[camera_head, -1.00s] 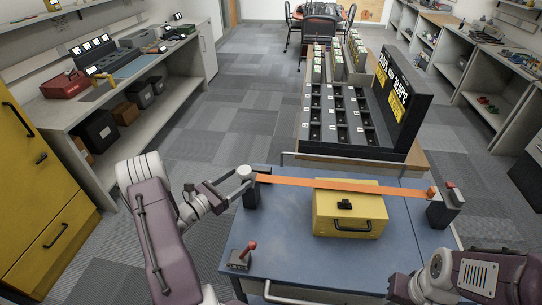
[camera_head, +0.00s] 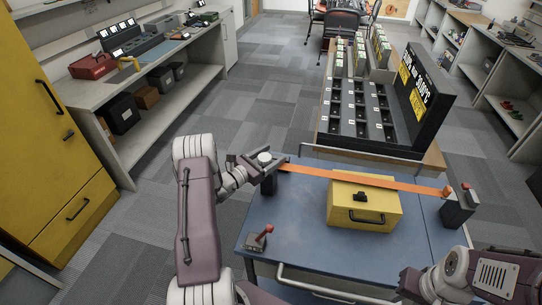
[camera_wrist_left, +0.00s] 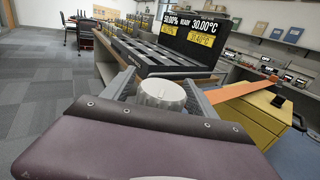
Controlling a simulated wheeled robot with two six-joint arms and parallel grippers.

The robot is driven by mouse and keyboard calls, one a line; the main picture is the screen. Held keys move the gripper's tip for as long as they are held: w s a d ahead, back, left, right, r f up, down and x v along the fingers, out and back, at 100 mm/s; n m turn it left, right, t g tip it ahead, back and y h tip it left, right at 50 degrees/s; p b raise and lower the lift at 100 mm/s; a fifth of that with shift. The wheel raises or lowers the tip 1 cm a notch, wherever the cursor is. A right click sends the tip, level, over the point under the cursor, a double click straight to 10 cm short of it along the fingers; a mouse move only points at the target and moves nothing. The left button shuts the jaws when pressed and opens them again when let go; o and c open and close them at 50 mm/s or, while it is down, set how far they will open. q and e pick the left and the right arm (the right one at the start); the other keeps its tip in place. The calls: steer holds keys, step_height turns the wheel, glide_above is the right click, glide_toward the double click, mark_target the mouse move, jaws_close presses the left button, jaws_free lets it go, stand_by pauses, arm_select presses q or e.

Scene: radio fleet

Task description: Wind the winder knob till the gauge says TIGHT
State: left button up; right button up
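The pale round winder knob (camera_head: 264,157) sits on top of a dark post at the left end of the orange strap (camera_head: 370,179). In the left wrist view the ribbed knob (camera_wrist_left: 163,95) stands between the fingers of my left gripper (camera_head: 262,165). The fingers are apart, one on each side; firm contact on both sides is not clear. The strap runs over a yellow case (camera_head: 362,204) to a second dark post (camera_head: 459,208) with an orange-red top. No gauge reading TIGHT or otherwise can be made out. My right arm shows at lower right, but its gripper is out of view.
The blue table (camera_head: 300,225) carries a small red lever (camera_head: 260,239) at front left. A rack of dark compartments (camera_head: 355,110) with a black and yellow display board (camera_head: 425,85) stands behind. Yellow cabinets are at left. The table's front left is mostly clear.

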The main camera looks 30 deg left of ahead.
arm_select(q)
steer(key=c, duration=1.2)
steer(key=shift+d+f+m+g+h+b, duration=0.1)
steer(key=shift+m+g+h+b, duration=0.25)
steer(key=shift+h+b, duration=0.2)
steer(key=shift+d+f+m+g+h+b, duration=0.1)
steer(key=shift+m+g+h+b, duration=0.15)
steer(key=shift+m+h+b, duration=0.25)
steer(key=m+g+h+b, duration=0.1)
steer(key=h+b, duration=0.1)
steer(key=m+g+h+b, duration=0.2)
steer(key=s+d+m+g+h+b, duration=0.1)
steer(key=m+g+h+b, duration=0.1)
steer(key=shift+h, duration=0.25)
steer(key=shift+s+d+r+m+g+h+b, duration=0.15)
steer(key=shift+m+g+h+b, duration=0.25)
steer(key=shift+m+g+b, duration=0.35)
steer(key=shift+s+d+r+m+g+h+b, duration=0.15)
steer(key=shift+m+g+h+b, duration=0.3)
steer(key=shift+g, duration=0.4)
steer(key=shift+a, duration=0.1)
steer(key=o, duration=1.3)
steer(key=shift+c, duration=0.2)
steer(key=shift+o, duration=0.6)
steer(key=shift+s+a, duration=0.1)
